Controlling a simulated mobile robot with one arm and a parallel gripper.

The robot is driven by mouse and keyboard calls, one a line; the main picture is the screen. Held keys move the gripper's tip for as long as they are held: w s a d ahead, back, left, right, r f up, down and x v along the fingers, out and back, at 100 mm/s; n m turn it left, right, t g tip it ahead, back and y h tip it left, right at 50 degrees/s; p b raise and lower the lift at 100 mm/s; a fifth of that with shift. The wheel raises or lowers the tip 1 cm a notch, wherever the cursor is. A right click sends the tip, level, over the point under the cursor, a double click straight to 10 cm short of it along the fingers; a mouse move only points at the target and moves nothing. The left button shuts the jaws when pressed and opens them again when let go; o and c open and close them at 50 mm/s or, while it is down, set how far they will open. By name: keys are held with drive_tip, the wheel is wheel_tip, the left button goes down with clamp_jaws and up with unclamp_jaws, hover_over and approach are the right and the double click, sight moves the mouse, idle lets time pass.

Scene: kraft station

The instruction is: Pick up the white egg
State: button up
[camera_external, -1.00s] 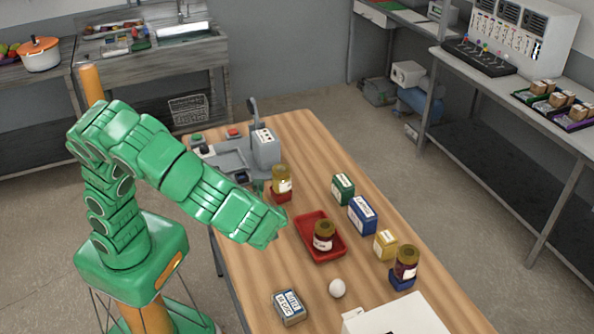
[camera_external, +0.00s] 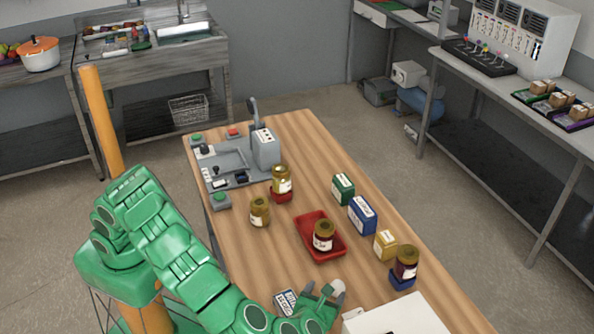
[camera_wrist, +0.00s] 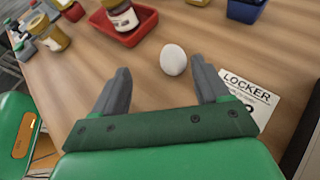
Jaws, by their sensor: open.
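The white egg (camera_wrist: 173,59) lies on the wooden table, just beyond my fingertips in the wrist view. In the external view the egg (camera_external: 338,286) shows only partly, beside my green gripper (camera_external: 318,294). In the wrist view my gripper (camera_wrist: 160,78) is open and empty. Its two grey fingers stand wide apart, and the egg sits ahead of the gap, nearer the right finger. I cannot tell exactly how high the fingers are above the table.
A red tray (camera_external: 336,252) with a jar (camera_external: 323,236) in it is behind the egg. A white LOCKER sheet (camera_wrist: 252,97) lies close to the right finger. A grey labelled box (camera_external: 284,301) is left of my gripper. Several jars and boxes stand farther back.

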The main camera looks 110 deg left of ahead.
sight(335, 292)
drive_tip(key=shift+w+d+f+m+t, duration=0.3)
drive_tip(key=shift+w+d+f+m, duration=0.4)
drive_tip(key=shift+w+d+f, duration=0.4)
drive_tip(key=shift+s+r+x, duration=0.1)
drive_tip(key=shift+s+x, duration=0.05)
drive_tip(key=shift+x, duration=1.2)
drive_tip(key=shift+s+r+x, duration=0.1)
drive_tip(key=shift+s+x, duration=0.1)
drive_tip(key=shift+x, duration=1.15)
drive_tip(key=shift+s+r+x, duration=0.1)
drive_tip(key=shift+s+x, duration=0.05)
drive_tip(key=shift+x, duration=1.2)
drive_tip(key=c, duration=0.9)
